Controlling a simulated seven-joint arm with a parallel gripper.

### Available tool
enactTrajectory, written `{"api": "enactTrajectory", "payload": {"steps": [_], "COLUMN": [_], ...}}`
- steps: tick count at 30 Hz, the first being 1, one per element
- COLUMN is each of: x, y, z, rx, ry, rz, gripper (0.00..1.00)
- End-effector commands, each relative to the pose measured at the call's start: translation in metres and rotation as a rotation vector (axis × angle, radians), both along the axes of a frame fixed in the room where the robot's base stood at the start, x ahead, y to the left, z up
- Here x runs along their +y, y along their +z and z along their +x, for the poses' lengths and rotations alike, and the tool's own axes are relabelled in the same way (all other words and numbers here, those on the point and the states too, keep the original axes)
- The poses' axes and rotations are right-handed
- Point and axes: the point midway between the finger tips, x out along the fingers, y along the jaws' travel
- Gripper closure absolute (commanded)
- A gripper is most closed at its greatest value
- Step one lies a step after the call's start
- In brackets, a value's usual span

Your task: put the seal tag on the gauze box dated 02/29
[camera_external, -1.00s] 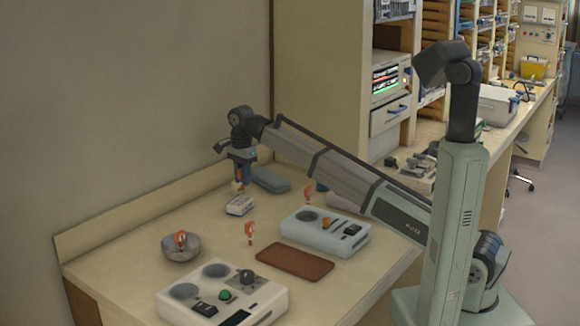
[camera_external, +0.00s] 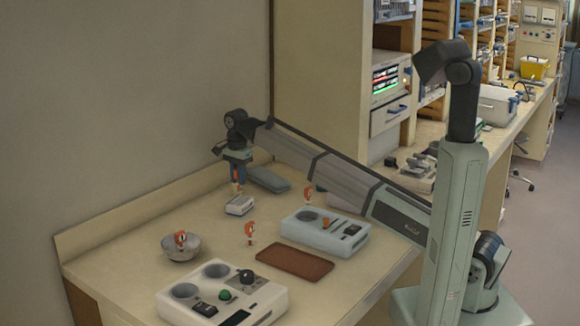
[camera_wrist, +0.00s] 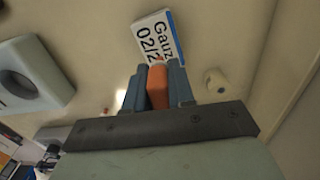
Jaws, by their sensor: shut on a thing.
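My gripper (camera_external: 238,178) hangs just above a small white gauze box (camera_external: 240,205) on the bench. In the wrist view my gripper (camera_wrist: 158,90) is shut on an orange seal tag (camera_wrist: 158,88). The tag also shows below the fingers in the external view (camera_external: 237,188). The gauze box in the wrist view (camera_wrist: 160,35) lies beyond the fingertips, with a blue edge and print reading "Gauz" and "02/2"; the last digit is hidden. I cannot tell whether the tag touches the box.
Other orange pieces are in a metal bowl (camera_external: 194,250), on the bench (camera_external: 250,232) and by a pale blue device (camera_external: 325,236). A brown tray (camera_external: 294,264) and a white device (camera_external: 222,300) lie nearer. A blue-grey case (camera_external: 269,180) lies behind the box.

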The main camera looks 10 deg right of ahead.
Motion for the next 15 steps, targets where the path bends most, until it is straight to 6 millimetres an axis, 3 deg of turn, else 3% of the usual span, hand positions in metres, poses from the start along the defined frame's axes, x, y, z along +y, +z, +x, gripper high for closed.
{"api": "enactTrajectory", "payload": {"steps": [10,15], "x": [-0.001,0.000], "y": [-0.034,-0.039], "z": [-0.001,0.000], "rx": [0.001,0.000], "ry": [0.000,0.000], "rz": [-0.001,0.000], "gripper": [1.00,1.00]}}
